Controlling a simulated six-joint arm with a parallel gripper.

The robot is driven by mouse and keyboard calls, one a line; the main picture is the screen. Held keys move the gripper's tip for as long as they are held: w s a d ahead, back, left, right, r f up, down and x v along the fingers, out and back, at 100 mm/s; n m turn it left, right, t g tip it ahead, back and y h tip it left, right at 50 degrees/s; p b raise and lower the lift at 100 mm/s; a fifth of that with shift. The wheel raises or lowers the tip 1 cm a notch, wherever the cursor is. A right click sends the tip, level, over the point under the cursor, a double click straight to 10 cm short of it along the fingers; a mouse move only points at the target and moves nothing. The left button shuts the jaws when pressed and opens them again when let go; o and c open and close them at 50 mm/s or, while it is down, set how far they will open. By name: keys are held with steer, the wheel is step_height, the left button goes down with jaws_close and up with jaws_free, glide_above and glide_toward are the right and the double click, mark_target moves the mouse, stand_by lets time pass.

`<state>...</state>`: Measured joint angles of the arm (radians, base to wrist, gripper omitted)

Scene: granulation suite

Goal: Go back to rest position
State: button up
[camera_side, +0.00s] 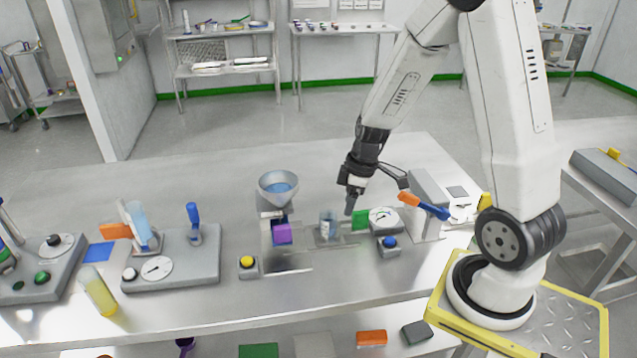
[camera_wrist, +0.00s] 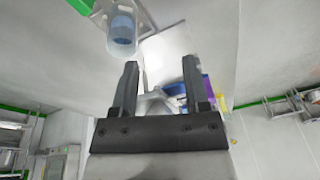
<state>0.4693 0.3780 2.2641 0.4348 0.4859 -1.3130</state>
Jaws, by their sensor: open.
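My gripper (camera_side: 350,205) points down over the steel bench, just right of and above a clear beaker (camera_side: 328,226) with bluish contents. In the wrist view my gripper (camera_wrist: 162,75) shows two dark fingers apart with nothing held between them. The beaker (camera_wrist: 122,32) also shows there, beyond the left finger and clear of it. A funnel hopper (camera_side: 279,188) with blue contents stands left of the beaker, with a purple block (camera_side: 282,234) below it.
A green block (camera_side: 361,219) and a round dial (camera_side: 384,220) stand close right of my gripper. An orange-and-blue handle (camera_side: 423,206) is farther right. A yellow button box (camera_side: 248,264) and a blue button box (camera_side: 389,246) sit near the front. The back of the bench (camera_side: 200,178) is bare.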

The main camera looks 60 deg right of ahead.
steer(key=s+a+r+m+h, duration=0.1)
steer(key=s+a+r+m, duration=0.1)
steer(key=a, duration=0.4)
steer(key=s+a+r+m+t, duration=0.1)
steer(key=s+a+r+m, duration=0.1)
steer(key=a, duration=0.4)
steer(key=shift+a+r+m+h, duration=0.2)
steer(key=shift+r+m+h, duration=0.2)
steer(key=shift+r+m, duration=0.15)
stand_by(1.5)
